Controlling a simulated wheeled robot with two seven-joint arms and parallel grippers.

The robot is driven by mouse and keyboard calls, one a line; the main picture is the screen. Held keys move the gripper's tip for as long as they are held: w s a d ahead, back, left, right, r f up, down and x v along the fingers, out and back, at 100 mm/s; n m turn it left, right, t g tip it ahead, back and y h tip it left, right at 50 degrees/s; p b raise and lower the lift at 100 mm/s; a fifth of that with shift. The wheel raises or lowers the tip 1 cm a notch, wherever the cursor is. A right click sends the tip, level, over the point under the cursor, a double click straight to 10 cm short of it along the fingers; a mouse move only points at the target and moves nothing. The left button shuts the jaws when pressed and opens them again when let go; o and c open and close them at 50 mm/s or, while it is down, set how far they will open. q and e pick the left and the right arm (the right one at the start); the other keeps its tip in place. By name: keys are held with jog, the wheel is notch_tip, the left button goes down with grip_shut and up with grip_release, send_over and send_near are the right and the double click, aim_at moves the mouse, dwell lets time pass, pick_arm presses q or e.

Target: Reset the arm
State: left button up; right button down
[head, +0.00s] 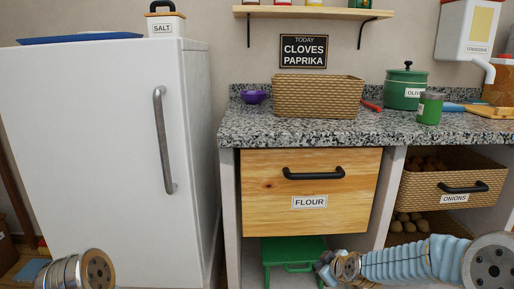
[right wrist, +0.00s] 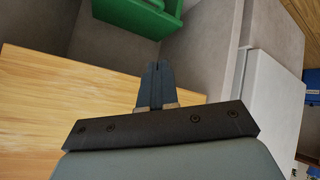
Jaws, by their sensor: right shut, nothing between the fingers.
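My right arm reaches in from the lower right of the head view in a pale blue ribbed sleeve. Its gripper (head: 324,268) is low in front of the cabinet, below the wooden FLOUR drawer (head: 265,215). In the right wrist view the dark fingers of the right gripper (right wrist: 156,75) are together with nothing between them. They point toward the green stool (right wrist: 145,18). Of my left arm only a round metal joint shows at the lower left of the head view; its gripper is out of sight.
The green stool (head: 293,251) stands under the FLOUR drawer, close to the right gripper. A white fridge (head: 110,140) stands at left. The speckled counter (head: 300,131) carries a wicker basket (head: 318,97) and a green pot (head: 405,90). An ONIONS basket (head: 430,187) is at right.

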jog(key=s+a+f+m+g+p, duration=0.1)
jog(key=s+a+f+m+g, duration=0.15)
jog(key=s+f, duration=0.6)
jog(key=s+a+f+m+g, duration=0.2)
jog(key=s+f+m, duration=0.1)
jog(key=s+f, duration=0.5)
jog(key=s+a+f+m+g, duration=0.1)
jog(key=s+f+m+g, duration=0.1)
jog(key=s, duration=0.5)
jog(key=s+a+f+m+g+y, duration=0.1)
jog(key=s+a+f+m+g, duration=0.1)
jog(key=s+f, duration=0.3)
jog(key=shift+s+m+p, duration=0.4)
jog(key=shift+s+m, duration=0.15)
jog(key=shift+s, duration=0.45)
